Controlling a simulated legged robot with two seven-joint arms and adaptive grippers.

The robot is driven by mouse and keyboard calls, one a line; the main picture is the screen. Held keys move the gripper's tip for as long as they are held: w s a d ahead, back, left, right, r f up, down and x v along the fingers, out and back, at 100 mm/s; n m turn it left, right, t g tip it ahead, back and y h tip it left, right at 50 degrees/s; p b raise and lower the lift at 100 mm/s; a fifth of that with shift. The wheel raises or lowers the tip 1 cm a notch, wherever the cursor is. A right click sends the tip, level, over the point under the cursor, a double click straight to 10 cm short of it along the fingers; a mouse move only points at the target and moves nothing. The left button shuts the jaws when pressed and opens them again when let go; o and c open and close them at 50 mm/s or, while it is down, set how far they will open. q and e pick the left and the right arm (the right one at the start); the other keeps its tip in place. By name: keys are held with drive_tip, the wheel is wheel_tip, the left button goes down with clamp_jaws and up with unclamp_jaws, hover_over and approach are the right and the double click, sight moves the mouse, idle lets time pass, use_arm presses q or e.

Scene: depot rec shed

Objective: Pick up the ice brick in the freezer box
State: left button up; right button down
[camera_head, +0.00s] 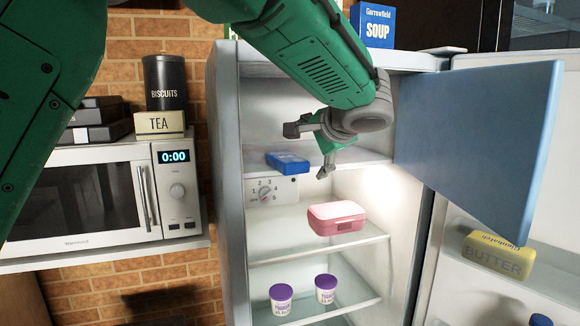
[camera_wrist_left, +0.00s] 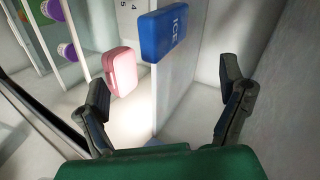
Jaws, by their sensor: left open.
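The blue ice brick (camera_head: 288,162) lies at the front left of the freezer box (camera_head: 345,152), the top compartment of the fridge. In the left wrist view the ice brick (camera_wrist_left: 164,34) shows its "ICE" lettering, beyond the fingertips and between their lines. My left gripper (camera_head: 308,150) reaches in from above, to the right of the brick. In the left wrist view my left gripper (camera_wrist_left: 168,92) has its fingers spread wide with nothing between them. It is apart from the brick. My right gripper is not in either view.
The blue freezer flap (camera_head: 480,135) stands open at right. Below are a pink lunch box (camera_head: 336,217) and two purple-lidded yoghurt pots (camera_head: 281,298). A butter pack (camera_head: 497,252) sits in the open fridge door. A microwave (camera_head: 80,200) stands left; a soup box (camera_head: 372,25) is on top.

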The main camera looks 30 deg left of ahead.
sight(288, 158)
use_arm(q)
drive_tip(key=w+a+f+n, duration=0.1)
drive_tip(key=w+a+n, duration=0.1)
drive_tip(key=n, duration=0.3)
drive_tip(key=w+a+f+n, duration=0.1)
drive_tip(key=w+a+n, duration=0.1)
drive_tip(key=n, duration=0.3)
drive_tip(key=w+a+f+n+h, duration=0.1)
drive_tip(key=a+n, duration=0.2)
drive_tip(key=n, duration=0.2)
drive_tip(key=shift+w+a+f+g, duration=0.1)
drive_tip(key=shift+w+a+g, duration=0.1)
drive_tip(key=shift+w+g, duration=0.15)
drive_tip(key=shift+w+a+f, duration=0.2)
drive_tip(key=shift+w+a, duration=0.05)
drive_tip(key=shift+a, duration=0.2)
drive_tip(key=shift+x, duration=2.3)
drive_tip(key=shift+r, duration=0.25)
drive_tip(key=c, duration=1.5)
